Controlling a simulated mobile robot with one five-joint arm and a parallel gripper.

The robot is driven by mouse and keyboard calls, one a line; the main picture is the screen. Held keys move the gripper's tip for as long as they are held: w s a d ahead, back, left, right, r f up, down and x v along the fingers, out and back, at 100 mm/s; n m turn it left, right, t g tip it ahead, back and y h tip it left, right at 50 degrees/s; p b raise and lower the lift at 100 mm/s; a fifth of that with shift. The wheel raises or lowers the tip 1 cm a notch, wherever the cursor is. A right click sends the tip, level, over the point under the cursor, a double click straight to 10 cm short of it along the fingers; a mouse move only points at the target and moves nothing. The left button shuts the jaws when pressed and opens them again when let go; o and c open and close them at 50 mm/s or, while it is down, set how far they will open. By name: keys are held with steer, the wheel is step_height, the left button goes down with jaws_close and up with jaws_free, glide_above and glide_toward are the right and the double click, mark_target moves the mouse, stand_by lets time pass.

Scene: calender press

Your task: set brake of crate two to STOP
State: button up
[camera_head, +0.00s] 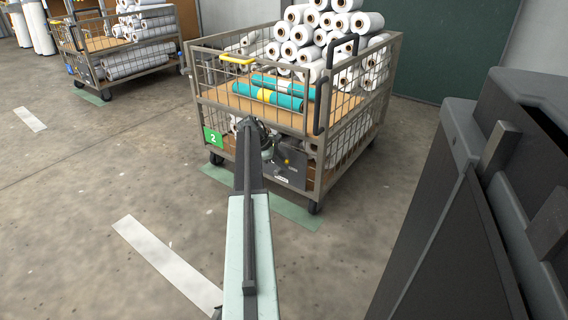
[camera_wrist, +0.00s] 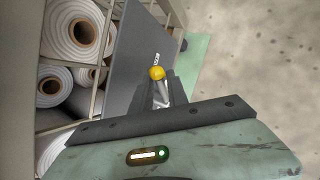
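Crate two (camera_head: 315,195) is a wire-mesh cart with a green "2" plate (camera_head: 213,137) at its lower left. A dark grey brake panel (camera_head: 290,178) sits low on its front; it also shows in the wrist view (camera_wrist: 150,35), with small white lettering I cannot read. The brake's yellow knob (camera_wrist: 157,73) appears right at the fingertips of my gripper (camera_wrist: 160,85). In the head view the yellow knob (camera_head: 287,162) is small, just right of my gripper (camera_head: 266,148). Whether the fingers touch the knob or are closed is unclear. The brake's setting cannot be read.
White rolls (camera_head: 335,25) are stacked in the crate, with teal rolls (camera_head: 270,95) on its shelf. A second cart (camera_head: 125,45) stands back left. A dark machine (camera_head: 480,200) fills the right. Bare floor (camera_head: 90,190) lies to the left.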

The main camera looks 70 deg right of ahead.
steer(key=p+v, duration=0.6)
steer(key=v, duration=0.2)
